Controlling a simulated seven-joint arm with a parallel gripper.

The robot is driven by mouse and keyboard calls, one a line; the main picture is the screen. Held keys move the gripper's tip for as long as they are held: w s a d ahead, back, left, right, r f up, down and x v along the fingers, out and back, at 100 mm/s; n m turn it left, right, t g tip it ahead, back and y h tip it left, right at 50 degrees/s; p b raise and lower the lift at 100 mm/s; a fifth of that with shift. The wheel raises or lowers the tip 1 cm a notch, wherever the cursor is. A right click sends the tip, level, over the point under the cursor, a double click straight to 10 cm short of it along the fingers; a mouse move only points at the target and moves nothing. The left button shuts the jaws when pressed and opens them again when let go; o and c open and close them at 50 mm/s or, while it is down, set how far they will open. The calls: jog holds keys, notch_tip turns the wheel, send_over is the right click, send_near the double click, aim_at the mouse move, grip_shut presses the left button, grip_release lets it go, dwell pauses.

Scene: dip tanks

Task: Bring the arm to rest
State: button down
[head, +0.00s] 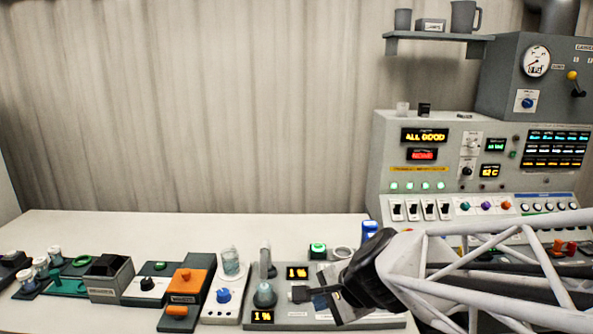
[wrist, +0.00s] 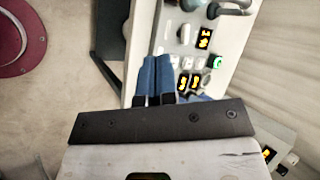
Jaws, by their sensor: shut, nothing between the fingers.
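My gripper (head: 298,294) is at the lower right of the head view, over the front of the table next to a grey device panel. The arm's white lattice link reaches in from the right edge. In the wrist view the two blue fingers (wrist: 156,70) lie side by side, shut, with nothing between them. I cannot tell the exact gap between the fingertips and the panel below.
A white table (head: 130,228) holds a row of small devices, including an orange box (head: 187,281) and a flask (head: 265,295) close to my gripper. A control console (head: 450,170) stands at the right, under a shelf (head: 437,37). The table's back left is clear.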

jog(key=s+d+r+n+g+h, duration=0.2)
jog(key=s+d+n+h, duration=0.4)
jog(key=s+d+n, duration=0.5)
jog(key=shift+s+d+r+n+g, duration=0.3)
jog(key=shift+s+d+r+g, duration=0.1)
jog(key=shift+s+d, duration=0.75)
